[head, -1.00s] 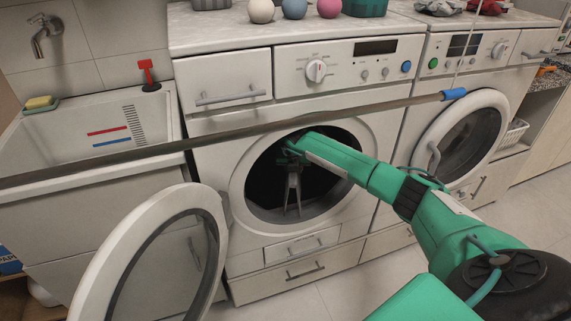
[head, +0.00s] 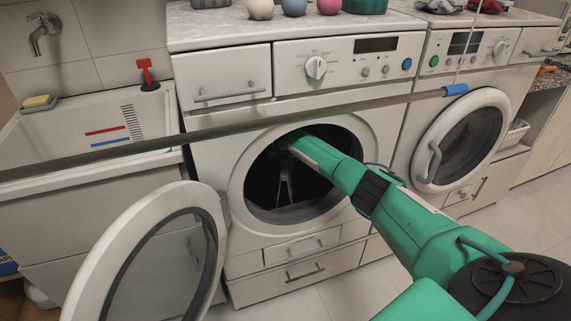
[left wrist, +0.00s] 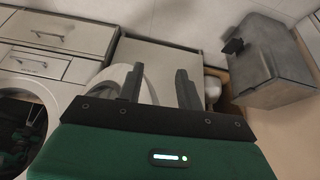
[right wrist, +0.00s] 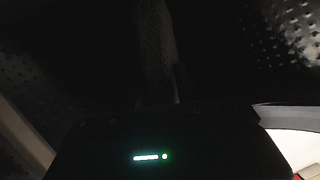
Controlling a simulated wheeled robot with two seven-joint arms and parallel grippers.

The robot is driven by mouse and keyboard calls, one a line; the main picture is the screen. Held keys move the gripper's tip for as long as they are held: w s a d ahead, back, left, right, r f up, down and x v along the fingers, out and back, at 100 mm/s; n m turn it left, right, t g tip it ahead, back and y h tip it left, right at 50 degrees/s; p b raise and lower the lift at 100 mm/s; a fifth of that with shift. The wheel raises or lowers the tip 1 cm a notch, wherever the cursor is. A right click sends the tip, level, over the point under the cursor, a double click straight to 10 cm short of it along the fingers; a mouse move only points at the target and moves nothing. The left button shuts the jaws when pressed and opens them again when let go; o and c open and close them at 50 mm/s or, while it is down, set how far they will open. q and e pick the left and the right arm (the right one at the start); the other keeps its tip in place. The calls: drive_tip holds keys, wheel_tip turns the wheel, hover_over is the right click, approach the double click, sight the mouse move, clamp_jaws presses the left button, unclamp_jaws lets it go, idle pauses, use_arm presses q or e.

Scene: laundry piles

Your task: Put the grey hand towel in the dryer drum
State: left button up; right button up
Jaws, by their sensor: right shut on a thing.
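The dryer drum (head: 264,182) is the dark round opening of the left machine, with its door (head: 150,255) swung open to the left. My right arm reaches through the opening, and my right gripper (head: 285,192) is inside the drum, dim in shadow. In the right wrist view it is shut on a dark greyish strip of cloth (right wrist: 154,45), the grey hand towel, whose outline is mostly lost in the dark. The drum's perforated wall (right wrist: 297,30) shows there too. My left gripper (left wrist: 159,88) is open and empty, outside the machine; the head view does not show it.
A long pole with a blue end (head: 455,90) crosses in front of the machines. A second machine with a closed round door (head: 462,140) stands at right, a sink (head: 90,130) at left. Balls and cloths lie on top. A grey bin (left wrist: 270,65) shows in the left wrist view.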

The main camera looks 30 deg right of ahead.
sight(284, 181)
drive_tip(key=o, duration=1.1)
use_arm(q)
drive_tip(key=shift+w, duration=0.15)
use_arm(e)
drive_tip(key=shift+s+r, duration=0.1)
drive_tip(key=shift+r, duration=0.4)
drive_tip(key=p+v, duration=0.1)
drive_tip(key=v, duration=0.1)
drive_tip(key=shift+s+a+r, duration=0.1)
drive_tip(key=shift+s+r, duration=0.05)
drive_tip(key=shift+r, duration=0.15)
use_arm(q)
drive_tip(key=shift+s+a+f+g+y+p, duration=0.15)
drive_tip(key=shift+s+a+f+g+p, duration=0.15)
drive_tip(key=shift+f, duration=0.25)
drive_tip(key=shift+s+a+f+g+y+p, duration=0.2)
drive_tip(key=shift+a+f+g, duration=0.15)
drive_tip(key=shift+f, duration=0.2)
use_arm(e)
drive_tip(key=s+a, duration=0.2)
drive_tip(key=s, duration=0.1)
drive_tip(key=s+a, duration=0.2)
drive_tip(key=s, duration=0.1)
drive_tip(key=s+a, duration=0.3)
drive_tip(key=shift+s+a+f, duration=0.1)
drive_tip(key=shift+s+f, duration=0.2)
